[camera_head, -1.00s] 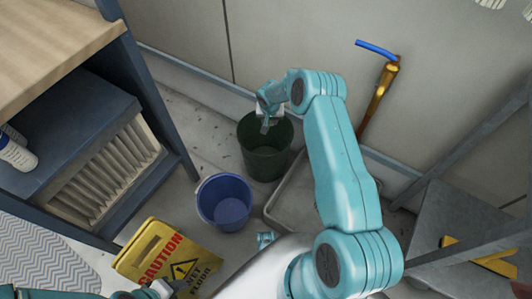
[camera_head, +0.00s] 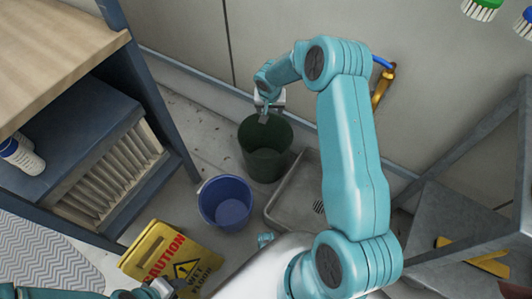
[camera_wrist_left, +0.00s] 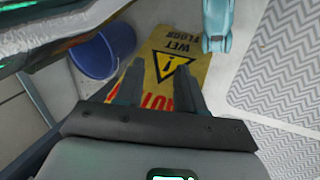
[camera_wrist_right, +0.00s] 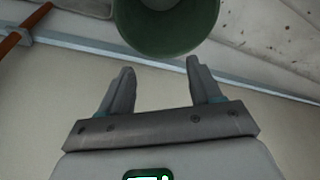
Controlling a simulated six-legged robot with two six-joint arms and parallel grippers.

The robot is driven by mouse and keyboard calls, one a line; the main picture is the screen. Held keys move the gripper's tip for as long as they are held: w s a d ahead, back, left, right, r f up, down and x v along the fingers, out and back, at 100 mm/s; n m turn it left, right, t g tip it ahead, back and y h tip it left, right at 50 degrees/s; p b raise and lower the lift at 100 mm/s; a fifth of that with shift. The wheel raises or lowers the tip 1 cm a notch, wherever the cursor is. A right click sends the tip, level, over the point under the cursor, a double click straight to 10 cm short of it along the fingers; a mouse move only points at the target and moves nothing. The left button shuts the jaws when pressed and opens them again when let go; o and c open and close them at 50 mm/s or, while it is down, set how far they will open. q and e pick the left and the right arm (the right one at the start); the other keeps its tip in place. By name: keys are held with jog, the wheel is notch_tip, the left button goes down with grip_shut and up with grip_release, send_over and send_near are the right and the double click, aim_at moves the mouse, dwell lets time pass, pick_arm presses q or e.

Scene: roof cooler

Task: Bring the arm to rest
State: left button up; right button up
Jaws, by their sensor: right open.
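My right arm, teal, reaches up and bends over toward the wall in the head view. Its gripper (camera_head: 264,116) is above the rim of the dark green bin (camera_head: 265,166). In the right wrist view the right gripper's fingers (camera_wrist_right: 160,68) are apart with nothing between them, and the green bin (camera_wrist_right: 165,40) shows beyond the tips. My left gripper (camera_head: 172,288) is low at the bottom edge of the head view, by the yellow wet floor sign. In the left wrist view its fingers (camera_wrist_left: 158,88) are apart and empty, with the sign (camera_wrist_left: 172,60) behind them.
A blue bucket (camera_head: 225,203) stands beside the green bin. A grey floor basin (camera_head: 290,205) with a drain lies to its right. A wooden-topped bench (camera_head: 60,45) stands left, a metal frame (camera_head: 455,215) right. A brass tap (camera_head: 383,84) is on the wall.

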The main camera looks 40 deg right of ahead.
jog(key=shift+v, duration=1.65)
